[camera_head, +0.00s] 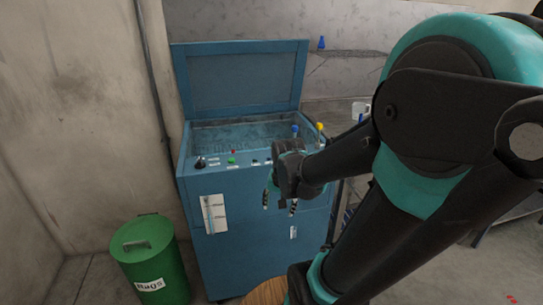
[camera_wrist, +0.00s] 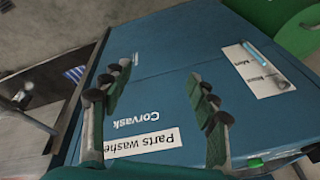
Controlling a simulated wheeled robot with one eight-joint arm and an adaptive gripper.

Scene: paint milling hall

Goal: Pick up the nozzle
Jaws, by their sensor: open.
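My gripper (camera_head: 279,205) hangs open and empty in front of the blue parts washer (camera_head: 250,235). In the wrist view its two fingers (camera_wrist: 160,78) are spread apart over the washer's blue front, with nothing between them. I cannot clearly make out a nozzle in either view. A small grey thing (camera_wrist: 22,97) at the left of the wrist view is too unclear to name. My arm hides part of the washer's right side and what lies behind it.
The washer's lid (camera_head: 241,80) stands open. Blue-topped (camera_head: 295,130) and yellow-topped (camera_head: 320,127) items show at its right edge. A green rags bin (camera_head: 150,262) stands left. A blue bottle (camera_head: 321,43) sits on a wall shelf (camera_head: 350,53). Floor at right is partly clear.

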